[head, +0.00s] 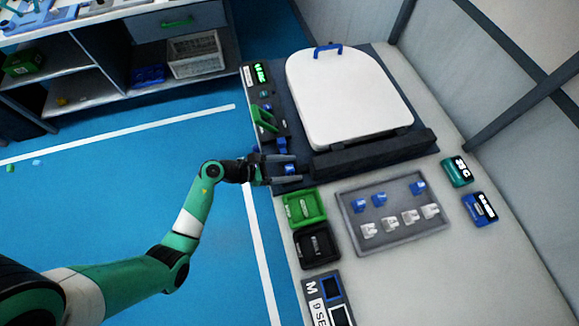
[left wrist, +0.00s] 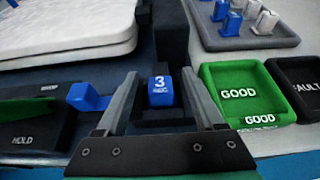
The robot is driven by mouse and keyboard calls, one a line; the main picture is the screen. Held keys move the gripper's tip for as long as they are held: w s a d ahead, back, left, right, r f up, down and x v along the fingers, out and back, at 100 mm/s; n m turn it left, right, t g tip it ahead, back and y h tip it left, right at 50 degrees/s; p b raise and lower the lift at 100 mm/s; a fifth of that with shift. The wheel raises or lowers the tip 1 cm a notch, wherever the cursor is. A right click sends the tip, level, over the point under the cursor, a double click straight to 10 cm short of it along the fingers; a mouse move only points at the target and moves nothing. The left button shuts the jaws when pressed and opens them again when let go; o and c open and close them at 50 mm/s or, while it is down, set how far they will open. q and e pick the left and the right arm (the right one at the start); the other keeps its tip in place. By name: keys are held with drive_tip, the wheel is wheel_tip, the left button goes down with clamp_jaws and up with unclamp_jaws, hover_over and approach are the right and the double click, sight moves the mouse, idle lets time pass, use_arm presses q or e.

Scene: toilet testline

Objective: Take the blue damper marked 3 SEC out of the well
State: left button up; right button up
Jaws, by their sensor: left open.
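The blue damper marked 3 (left wrist: 161,84) stands upright at the end of the dark hinge bar, its lower end hidden. It also shows as a small blue block in the head view (head: 290,169). My left gripper (left wrist: 159,95) is open, with one finger on each side of the damper. Small gaps seem to show between fingers and damper, but I cannot tell whether either touches. The well itself is mostly hidden by the damper and fingers. In the head view my left gripper (head: 288,171) reaches in from the left. My right gripper is not in view.
A white toilet lid (head: 345,95) lies behind the dark hinge bar (head: 375,153). A green GOOD tray (head: 289,222) and a black FAULT tray (head: 300,260) sit nearby. A grey tray (head: 405,244) holds several blue and white parts. Another blue part (left wrist: 88,97) stands left of the gripper.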

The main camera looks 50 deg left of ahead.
sight(289, 168)
use_arm(q)
clamp_jaws()
idle(0.3)
drive_tip(key=shift+r+p, duration=0.3)
drive_tip(key=shift+r, duration=0.2)
wheel_tip(289, 168, up, 3)
drive_tip(key=shift+f+p, duration=0.1)
drive_tip(key=shift+p, duration=0.75)
drive_tip(key=s+d+r+p, duration=0.3)
drive_tip(key=d+r, duration=0.1)
drive_tip(key=d, duration=0.2)
drive_tip(key=s+d+r+p, duration=0.3)
drive_tip(key=d+r, duration=0.2)
drive_tip(key=d, duration=0.1)
drive_tip(key=shift+d+r+p, duration=0.15)
drive_tip(key=shift+d+p, duration=0.25)
